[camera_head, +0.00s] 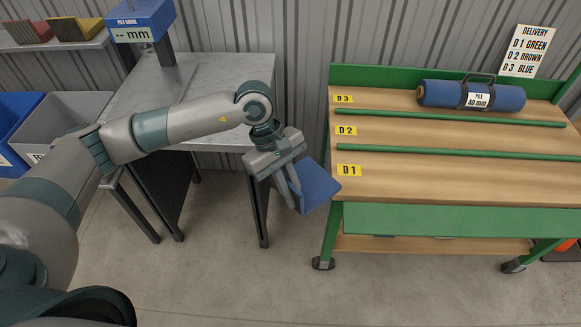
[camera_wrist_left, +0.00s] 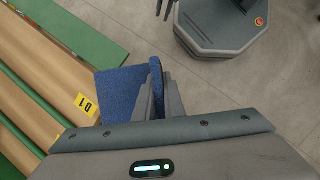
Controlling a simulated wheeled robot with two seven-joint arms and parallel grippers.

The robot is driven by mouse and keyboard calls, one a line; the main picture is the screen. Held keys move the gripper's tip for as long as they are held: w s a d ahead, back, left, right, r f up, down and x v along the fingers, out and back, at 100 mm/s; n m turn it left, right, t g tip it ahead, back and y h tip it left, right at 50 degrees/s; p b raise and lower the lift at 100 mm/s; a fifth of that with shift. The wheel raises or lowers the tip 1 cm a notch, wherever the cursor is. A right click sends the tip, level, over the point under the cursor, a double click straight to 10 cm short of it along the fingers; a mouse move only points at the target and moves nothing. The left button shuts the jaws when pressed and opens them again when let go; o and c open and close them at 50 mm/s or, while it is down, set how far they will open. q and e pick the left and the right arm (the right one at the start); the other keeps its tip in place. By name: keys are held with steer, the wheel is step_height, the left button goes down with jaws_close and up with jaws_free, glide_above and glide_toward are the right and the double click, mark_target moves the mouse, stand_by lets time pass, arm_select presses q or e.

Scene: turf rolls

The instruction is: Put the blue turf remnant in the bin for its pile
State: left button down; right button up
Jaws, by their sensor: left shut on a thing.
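My left gripper (camera_head: 289,189) is shut on the blue turf remnant (camera_head: 318,187). It holds the flat blue piece in the air, tilted, at the left end of the wooden bench, near the D1 label. In the left wrist view the remnant (camera_wrist_left: 120,92) shows beside the fingers (camera_wrist_left: 157,95). A blue bin (camera_head: 18,112) and a grey bin (camera_head: 62,100) stand at the left; my arm hides part of the grey bin and most of its label. A pile gauge (camera_head: 140,20) with a "-- mm" display stands on the metal table.
A delivery sign (camera_head: 528,50) lists D1 green, D2 brown, D3 blue. The metal table (camera_head: 215,75) is mostly bare. Red and yellow pieces (camera_head: 75,29) lie on a shelf.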

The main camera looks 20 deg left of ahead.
arm_select(q)
steer(key=s+a+f+m+g+y, duration=0.2)
steer(key=s+a+f+m, duration=0.3)
steer(key=m, duration=0.5)
steer(key=shift+s+a+m+g+y, duration=0.4)
steer(key=shift+s+a, duration=0.4)
steer(key=shift+a, duration=0.45)
steer(key=shift+a, duration=0.2)
